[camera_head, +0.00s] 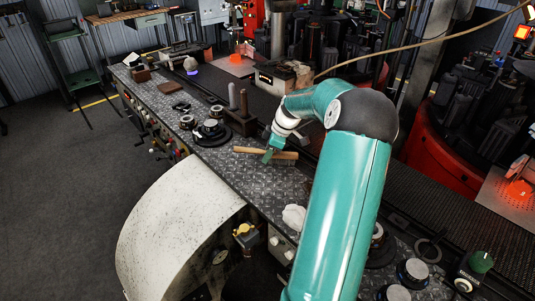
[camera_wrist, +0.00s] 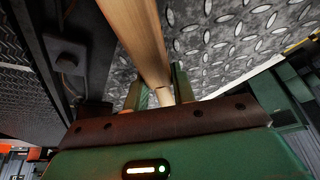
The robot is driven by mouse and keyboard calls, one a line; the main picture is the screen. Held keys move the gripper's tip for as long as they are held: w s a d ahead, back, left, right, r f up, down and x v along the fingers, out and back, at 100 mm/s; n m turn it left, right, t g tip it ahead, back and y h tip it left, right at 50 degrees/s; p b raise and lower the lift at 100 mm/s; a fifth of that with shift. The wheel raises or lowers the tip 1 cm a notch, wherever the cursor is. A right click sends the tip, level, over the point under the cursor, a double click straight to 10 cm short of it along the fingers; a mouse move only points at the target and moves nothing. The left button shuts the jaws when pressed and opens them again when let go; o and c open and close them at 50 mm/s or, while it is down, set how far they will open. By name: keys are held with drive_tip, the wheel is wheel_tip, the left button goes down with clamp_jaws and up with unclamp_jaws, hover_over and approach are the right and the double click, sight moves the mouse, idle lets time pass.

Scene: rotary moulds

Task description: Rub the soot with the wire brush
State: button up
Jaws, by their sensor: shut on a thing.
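The wire brush (camera_head: 249,150) has a long, pale wooden back and lies crosswise just over the diamond-plate bench top (camera_head: 225,166). My gripper (camera_head: 268,155) is shut on the brush near its middle, coming down from the upper right. In the wrist view the wooden back (camera_wrist: 141,38) runs up and away between my two green fingers (camera_wrist: 158,92). The bristles are mostly hidden under the wood, and I cannot tell whether they touch the plate. I cannot make out a distinct soot patch; the brush and my gripper cover part of the plate.
Round dark fittings (camera_head: 211,131) and a block with upright pegs (camera_head: 240,112) stand left of and behind the brush. A crumpled white cloth (camera_head: 293,216) lies nearer the front. A large pale curved cover (camera_head: 170,235) stands beside the bench. Bare plate lies around the brush.

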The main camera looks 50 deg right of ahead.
drive_tip(key=shift+r, duration=2.9)
drive_tip(key=shift+r, duration=0.1)
drive_tip(key=shift+r, duration=1.4)
